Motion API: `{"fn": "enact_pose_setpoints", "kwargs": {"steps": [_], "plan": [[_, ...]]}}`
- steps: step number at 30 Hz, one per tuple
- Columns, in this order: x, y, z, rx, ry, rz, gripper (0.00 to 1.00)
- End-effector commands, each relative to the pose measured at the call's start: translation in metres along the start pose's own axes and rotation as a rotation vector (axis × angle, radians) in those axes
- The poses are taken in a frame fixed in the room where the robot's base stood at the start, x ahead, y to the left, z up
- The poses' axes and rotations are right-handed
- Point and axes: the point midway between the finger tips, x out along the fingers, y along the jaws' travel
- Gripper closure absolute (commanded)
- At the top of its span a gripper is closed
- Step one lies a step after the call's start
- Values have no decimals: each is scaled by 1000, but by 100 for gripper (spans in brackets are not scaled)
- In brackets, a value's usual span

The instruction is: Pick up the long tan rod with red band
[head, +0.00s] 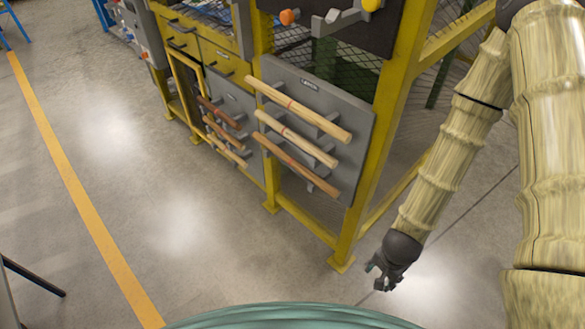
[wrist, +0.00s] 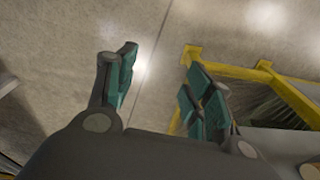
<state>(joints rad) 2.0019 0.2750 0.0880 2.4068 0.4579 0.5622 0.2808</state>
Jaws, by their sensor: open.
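The long tan rod with a red band (head: 312,116) is the top one of three rods on a grey panel (head: 356,150) in the head view. It lies slightly sloped across grey holders, with the band left of its middle. My gripper (head: 376,276) hangs low to the right of the panel, in front of the yellow frame and well apart from the rod. In the wrist view my gripper (wrist: 160,75) has its teal-padded fingers spread, with nothing between them. No rod is clear in the wrist view.
Below are a second tan rod (head: 308,146), with a faint band, and a browner rod (head: 312,176). A panel at left holds several shorter rods (head: 226,136). A yellow frame post (head: 372,180) stands between my gripper and the panel. Grey floor (head: 190,250) is open at left.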

Motion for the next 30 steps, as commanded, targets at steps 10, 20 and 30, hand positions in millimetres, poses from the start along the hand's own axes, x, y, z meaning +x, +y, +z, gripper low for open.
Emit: {"fn": "enact_pose_setpoints", "kwargs": {"steps": [10, 20, 30], "plan": [[-30, -72, -50, 746, -88, -94, 48], [-84, -134, -76, 1316, -311, -175, 48], [-103, -161, -80, 1448, -387, -187, 48]]}}
